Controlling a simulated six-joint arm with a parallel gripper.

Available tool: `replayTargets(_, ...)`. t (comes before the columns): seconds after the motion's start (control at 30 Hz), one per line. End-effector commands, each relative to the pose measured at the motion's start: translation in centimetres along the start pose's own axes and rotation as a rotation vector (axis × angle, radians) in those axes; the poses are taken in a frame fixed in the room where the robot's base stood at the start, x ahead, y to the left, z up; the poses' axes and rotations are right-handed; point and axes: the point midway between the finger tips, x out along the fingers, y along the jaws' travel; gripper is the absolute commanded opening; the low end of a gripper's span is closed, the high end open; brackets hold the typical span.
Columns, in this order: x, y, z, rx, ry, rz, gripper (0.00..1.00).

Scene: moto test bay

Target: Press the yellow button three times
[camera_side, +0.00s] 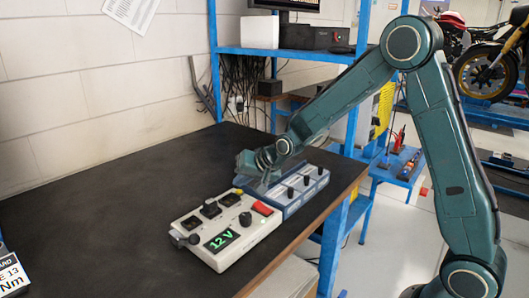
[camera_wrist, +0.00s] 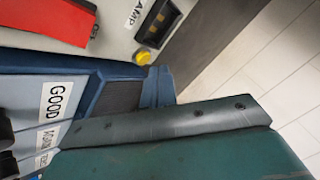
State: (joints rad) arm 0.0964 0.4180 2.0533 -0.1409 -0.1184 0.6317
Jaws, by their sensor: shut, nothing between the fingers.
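The yellow button (camera_side: 238,191) is small and round, at the back edge of a cream control box (camera_side: 225,252). In the wrist view, the yellow button (camera_wrist: 143,58) is beside a black rocker and the end of a "LAMP" label. My gripper (camera_side: 245,181) is shut and empty, pointing down by the button's back side. In the wrist view, the blue fingertips of my gripper (camera_wrist: 158,80) show just below the button. I cannot tell whether they touch it or how high they are.
The cream box carries a red switch (camera_side: 262,209), black knobs and a green "12 V" display (camera_side: 222,240). A blue-grey box (camera_side: 308,194) with several black knobs stands close behind, beside my gripper.

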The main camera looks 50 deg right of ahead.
Motion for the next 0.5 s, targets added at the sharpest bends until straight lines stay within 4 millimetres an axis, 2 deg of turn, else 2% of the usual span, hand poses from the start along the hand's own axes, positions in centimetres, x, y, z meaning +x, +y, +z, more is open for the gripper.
replayTargets(0.5, -0.41, -0.34, -0.36, 0.0, 0.002, -0.002, 0.0)
